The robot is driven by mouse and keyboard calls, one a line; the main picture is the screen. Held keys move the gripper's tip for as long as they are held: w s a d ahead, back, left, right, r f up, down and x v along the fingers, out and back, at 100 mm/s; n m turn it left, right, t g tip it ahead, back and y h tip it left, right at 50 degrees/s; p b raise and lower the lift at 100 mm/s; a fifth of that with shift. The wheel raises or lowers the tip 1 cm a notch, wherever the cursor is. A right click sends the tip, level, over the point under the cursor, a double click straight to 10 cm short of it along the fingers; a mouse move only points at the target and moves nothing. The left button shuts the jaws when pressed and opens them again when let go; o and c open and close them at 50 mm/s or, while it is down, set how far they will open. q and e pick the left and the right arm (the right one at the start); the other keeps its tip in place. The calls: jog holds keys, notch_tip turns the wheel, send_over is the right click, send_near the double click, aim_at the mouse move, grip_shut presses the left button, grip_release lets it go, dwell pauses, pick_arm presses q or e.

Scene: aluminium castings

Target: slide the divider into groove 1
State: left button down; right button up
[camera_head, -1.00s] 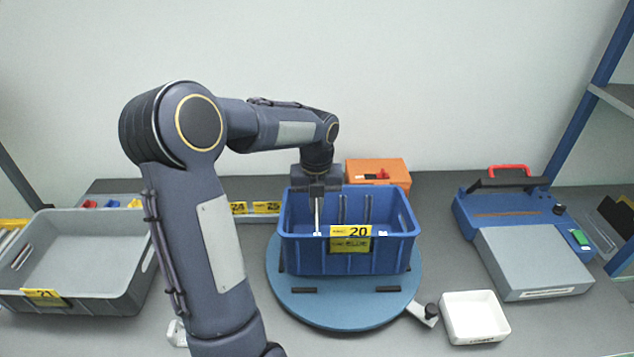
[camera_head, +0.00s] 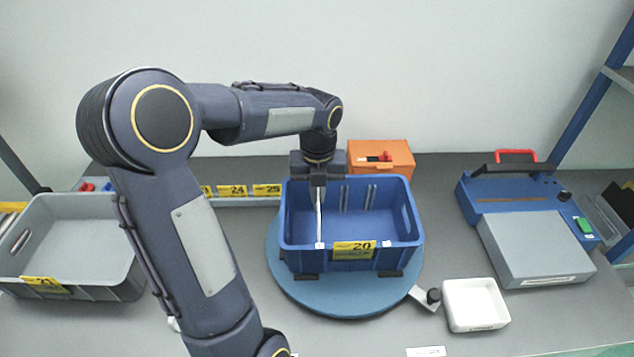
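The divider (camera_head: 319,218) shows as a thin pale strip, nearly edge-on, inside the left part of the blue bin (camera_head: 400,260). It runs from below my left gripper towards the bin's front rim. My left gripper (camera_head: 318,182) is over the bin's rear left part, right at the divider's upper end. Its fingers look closed on the divider, though the contact is small and dark. Pale vertical groove ribs show on the bin's back wall to the right of the divider. The divider's lower edge and seating are hidden by the front wall. My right gripper is out of view.
The bin stands on a round blue turntable (camera_head: 340,302) with a handle at right. A white tray (camera_head: 476,323), a blue-grey device (camera_head: 535,250), an orange box (camera_head: 398,158) and a grey crate (camera_head: 100,288) surround it. My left arm crosses the left side.

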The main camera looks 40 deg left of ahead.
pick_arm(q)
jog(key=shift+s+d+f+p, duration=0.1)
jog(key=shift+s+d+p, duration=0.1)
jog(key=shift+p, duration=0.4)
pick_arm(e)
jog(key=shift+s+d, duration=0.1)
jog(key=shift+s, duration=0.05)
pick_arm(q)
jog(key=shift+d, duration=0.1)
jog(key=shift+r, duration=0.3)
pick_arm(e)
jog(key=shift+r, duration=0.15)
